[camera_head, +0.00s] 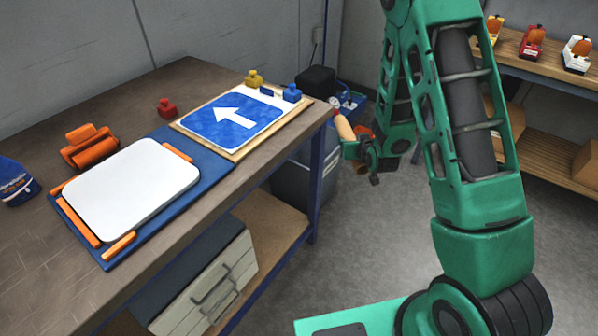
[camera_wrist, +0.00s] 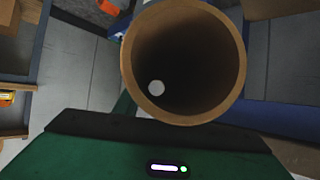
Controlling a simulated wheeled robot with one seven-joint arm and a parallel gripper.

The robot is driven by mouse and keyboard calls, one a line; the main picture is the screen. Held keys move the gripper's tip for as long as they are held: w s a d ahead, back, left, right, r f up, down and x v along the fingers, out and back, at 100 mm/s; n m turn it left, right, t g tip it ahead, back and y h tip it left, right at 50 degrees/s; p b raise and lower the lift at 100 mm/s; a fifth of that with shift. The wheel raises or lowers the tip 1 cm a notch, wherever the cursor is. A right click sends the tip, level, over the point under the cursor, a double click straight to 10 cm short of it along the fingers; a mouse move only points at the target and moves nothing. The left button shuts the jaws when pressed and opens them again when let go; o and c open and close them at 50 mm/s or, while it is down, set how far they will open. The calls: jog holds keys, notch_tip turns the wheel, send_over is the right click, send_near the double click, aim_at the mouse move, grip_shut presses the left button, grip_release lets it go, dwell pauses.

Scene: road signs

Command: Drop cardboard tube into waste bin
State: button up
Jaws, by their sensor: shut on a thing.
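The cardboard tube (camera_head: 344,127) is a short tan cylinder, held tilted just beyond the right end of the workbench. My gripper (camera_head: 352,146) is shut on it; my own green arm hides part of the area behind. In the wrist view the tube (camera_wrist: 233,80) fills the upper middle, its round open end facing the camera. Its inside is dark with a small pale round spot. A grey bin (camera_head: 291,184), apparently the waste bin, stands on the floor beyond the bench leg, below and left of my gripper. The bench and its leg hide part of it.
The bench (camera_head: 60,125) carries a blue arrow sign (camera_head: 225,122), a blue-framed white panel (camera_head: 130,190), orange clamps and small coloured blocks. A drawer box (camera_head: 215,290) sits on its lower shelf. Shelving (camera_head: 555,150) stands right. Grey floor (camera_head: 340,240) is clear between.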

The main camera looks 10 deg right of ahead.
jog(key=shift+w+d, duration=0.1)
jog(key=shift+w+a, duration=0.1)
jog(key=shift+a, duration=0.25)
jog(key=shift+f, duration=0.1)
